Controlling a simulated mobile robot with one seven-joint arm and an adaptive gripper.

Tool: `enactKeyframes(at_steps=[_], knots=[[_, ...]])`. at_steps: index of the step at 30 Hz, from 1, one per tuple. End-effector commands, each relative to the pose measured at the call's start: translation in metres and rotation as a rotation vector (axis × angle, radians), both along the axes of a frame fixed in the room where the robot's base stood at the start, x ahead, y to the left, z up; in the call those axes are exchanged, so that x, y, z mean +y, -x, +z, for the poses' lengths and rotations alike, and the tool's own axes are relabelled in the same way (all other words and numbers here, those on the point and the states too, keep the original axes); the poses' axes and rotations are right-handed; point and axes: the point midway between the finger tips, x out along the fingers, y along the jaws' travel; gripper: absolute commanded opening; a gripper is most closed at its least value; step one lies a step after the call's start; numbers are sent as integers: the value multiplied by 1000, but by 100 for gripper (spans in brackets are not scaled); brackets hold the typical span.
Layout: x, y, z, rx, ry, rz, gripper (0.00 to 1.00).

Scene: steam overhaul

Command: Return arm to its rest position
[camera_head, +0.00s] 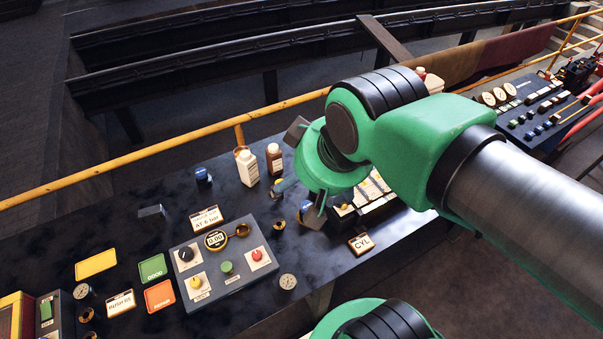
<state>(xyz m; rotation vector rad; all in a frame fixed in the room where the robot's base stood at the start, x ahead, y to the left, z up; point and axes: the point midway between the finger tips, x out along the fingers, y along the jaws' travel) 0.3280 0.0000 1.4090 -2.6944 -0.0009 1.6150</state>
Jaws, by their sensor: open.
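My green and black arm (405,130) reaches in from the right edge, over the dark bench (150,235). My gripper (304,172) is at the arm's left end, partly hidden behind the green wrist. Its dark fingers show apart, one toward the back and one toward the front, so it is open. I see nothing held between them, though the wrist covers part of the gap. The gripper is above the bench, just right of the white and brown bottles.
A white bottle (247,167) and a brown bottle (274,159) stand near the yellow rail (150,160). A grey control box (225,270) with knobs sits at the front. A gauge panel (530,110) stands right.

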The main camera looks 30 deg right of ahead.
Motion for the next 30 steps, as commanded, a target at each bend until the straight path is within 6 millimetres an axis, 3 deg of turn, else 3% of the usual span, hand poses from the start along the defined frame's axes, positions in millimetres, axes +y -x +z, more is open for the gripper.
enactKeyframes(at_steps=[8,22,30], knots=[[0,0,-16,0,0,0,86],[0,0,-88,0,1,0,86],[0,0,-101,-1,1,0,86]])
